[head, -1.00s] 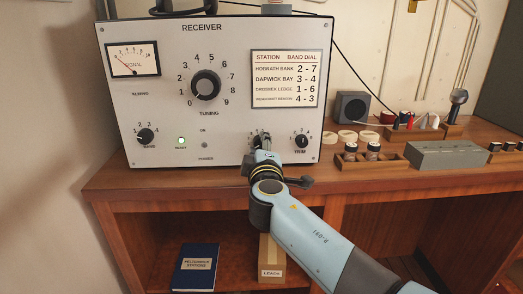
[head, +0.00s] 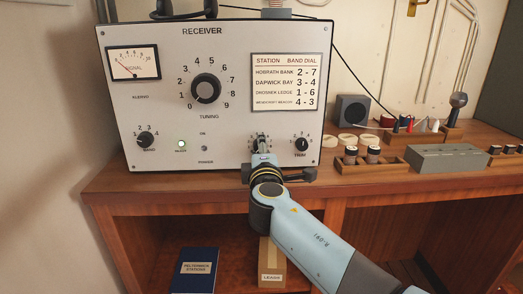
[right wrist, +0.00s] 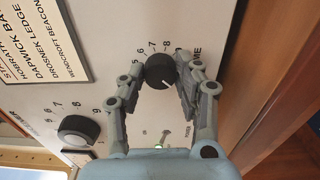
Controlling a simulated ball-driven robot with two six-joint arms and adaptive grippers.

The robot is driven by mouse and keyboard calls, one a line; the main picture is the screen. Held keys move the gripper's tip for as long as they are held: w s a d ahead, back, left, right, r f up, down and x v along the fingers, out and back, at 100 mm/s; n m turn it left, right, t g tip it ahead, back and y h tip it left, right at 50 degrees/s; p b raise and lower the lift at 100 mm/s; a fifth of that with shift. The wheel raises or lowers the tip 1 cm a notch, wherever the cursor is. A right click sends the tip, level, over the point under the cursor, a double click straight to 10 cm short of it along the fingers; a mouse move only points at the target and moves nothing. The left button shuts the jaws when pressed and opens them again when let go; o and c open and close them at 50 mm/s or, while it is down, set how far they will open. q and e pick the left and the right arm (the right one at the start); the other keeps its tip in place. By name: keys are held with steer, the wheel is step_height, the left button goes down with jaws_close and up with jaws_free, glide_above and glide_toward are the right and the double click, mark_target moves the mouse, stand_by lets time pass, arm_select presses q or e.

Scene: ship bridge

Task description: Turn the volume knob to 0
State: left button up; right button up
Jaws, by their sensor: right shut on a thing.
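The volume knob (right wrist: 160,70) is a small dark round knob with a white pointer line, on the white receiver panel (head: 230,130). In the right wrist view, the pointer slants toward the lower right, away from the visible numbers 5 to 8. My right gripper (right wrist: 160,76) has one finger on each side of the knob and is shut on it. In the head view, my right gripper (head: 261,146) covers most of the knob and its scale. My left gripper is not in view.
The trim knob (head: 301,144) is close to the right of my right gripper. The tuning knob (head: 206,88) and band knob (head: 145,139) are farther left. The shelf below holds a blue book (head: 195,268) and a box (head: 271,265).

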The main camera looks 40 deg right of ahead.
steer(key=o, duration=1.1)
steer(key=shift+o, duration=0.2)
steer(key=shift+s+a+f, duration=0.1)
steer(key=shift+s+a, duration=0.1)
steer(key=shift+s, duration=0.05)
steer(key=v, duration=0.7)
